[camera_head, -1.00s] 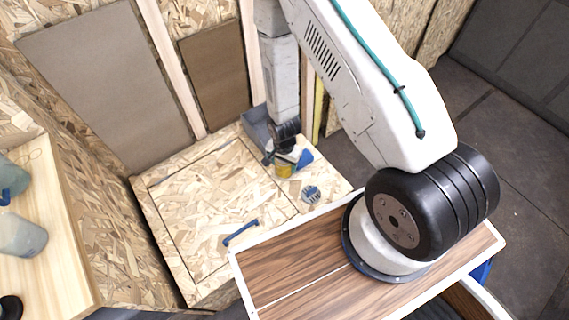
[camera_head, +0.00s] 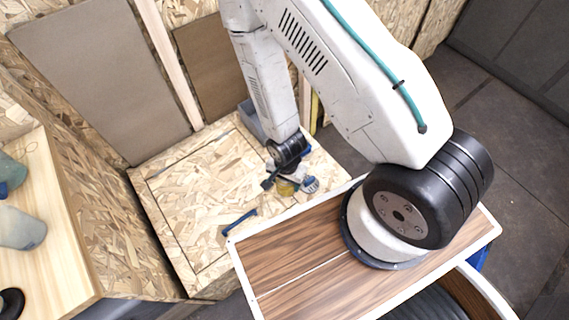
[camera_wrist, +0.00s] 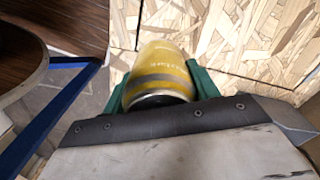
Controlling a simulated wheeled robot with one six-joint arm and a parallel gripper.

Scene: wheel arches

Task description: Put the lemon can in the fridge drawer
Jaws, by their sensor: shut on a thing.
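A yellow can with a grey band, the lemon can (camera_wrist: 161,72), is between the two green fingers of my gripper (camera_wrist: 157,80) in the wrist view. My gripper is shut on it. In the head view my gripper (camera_head: 284,176) is small and dark, with the yellow can (camera_head: 286,188) below it, over the near right part of a chipboard-topped unit (camera_head: 190,195). The can's gap from that top is hard to judge. A blue handle (camera_head: 239,222) is on the unit's near edge. I cannot make out an open fridge drawer.
A wood-grain surface with a white rim (camera_head: 290,265) is at the front, near my arm. A grey bin (camera_head: 252,122) stands at the unit's back corner. A round blue-and-white item (camera_head: 310,184) is beside the can. A pale wooden counter (camera_head: 45,255) is at left.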

